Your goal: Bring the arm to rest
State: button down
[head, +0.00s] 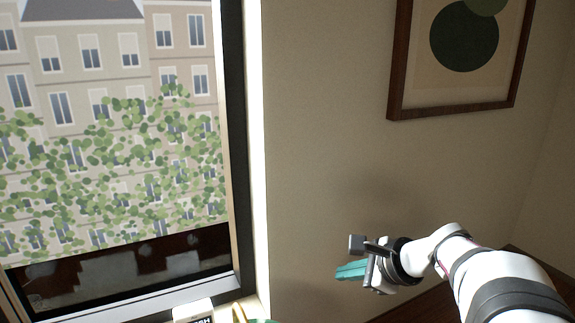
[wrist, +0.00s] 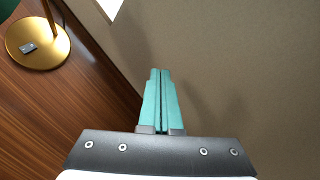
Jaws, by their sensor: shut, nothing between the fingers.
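My gripper (head: 340,273) is at the lower right of the head view, held up in front of the beige wall. Its teal fingers are shut together with nothing between them. In the wrist view my gripper (wrist: 160,72) points away from the camera toward the wall, its fingers side by side. My white arm reaches in from the lower right corner of the head view.
A window (head: 110,140) is at the left. A framed picture (head: 400,60) hangs on the wall (head: 320,150). In the wrist view a brass lamp base (wrist: 38,50) stands on a wooden surface (wrist: 70,110). The air around my gripper looks clear.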

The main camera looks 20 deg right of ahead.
jog(key=a+r+n+y, duration=0.1)
jog(key=a+r, duration=0.2)
jog(key=a, duration=0.5)
jog(key=a+r+n+y, duration=0.2)
jog(key=a+r, duration=0.2)
jog(key=a, duration=0.4)
jog(key=s+a+r+n+y, duration=0.2)
jog(key=s+a+r+y, duration=0.3)
jog(key=s+a, duration=0.7)
jog(key=s+d+f+n+g+h, duration=0.1)
jog(key=s+f+n+g+h, duration=0.2)
jog(key=f, duration=0.6)
jog(key=s+f+n+g+h, duration=0.3)
jog(key=s+f+n+g, duration=0.3)
jog(key=s+f+n, duration=0.2)
notch_tip(320, 180, down, 2)
jog(key=shift+d+f+n+h, duration=0.1)
jog(key=shift+d+n+h, duration=0.3)
jog(key=shift+n, duration=0.8)
